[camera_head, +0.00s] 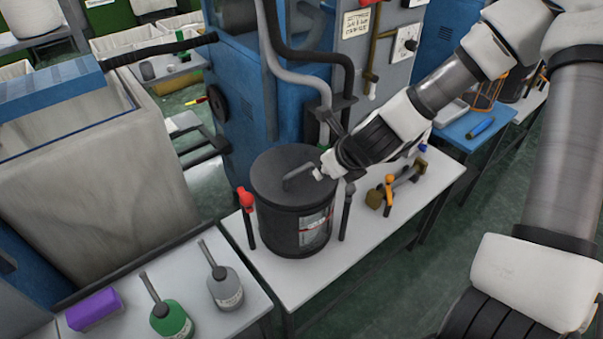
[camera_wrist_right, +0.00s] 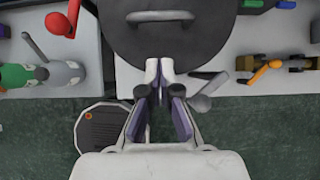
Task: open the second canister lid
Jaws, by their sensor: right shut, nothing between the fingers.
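A dark round canister (camera_head: 300,238) with a pale label stands upright on a white bench. Its flat dark lid (camera_head: 265,180) sits on top and looks level; a grey bar handle (camera_head: 298,176) stands up from it. My right gripper (camera_head: 323,173) is shut and empty, with its tips over the lid's near right side. In the right wrist view the shut fingertips (camera_wrist_right: 160,68) lie over the lid (camera_wrist_right: 185,42), short of the handle (camera_wrist_right: 160,16) and apart from it. My left gripper is not in view.
A red-topped post (camera_head: 246,202) and a dark post (camera_head: 346,212) flank the canister. Orange and brass fittings (camera_head: 388,190) sit to its right. Green (camera_head: 172,318) and grey (camera_head: 225,288) bottles and a purple block (camera_head: 94,309) lie at front left. A blue machine with hoses (camera_head: 330,95) rises behind.

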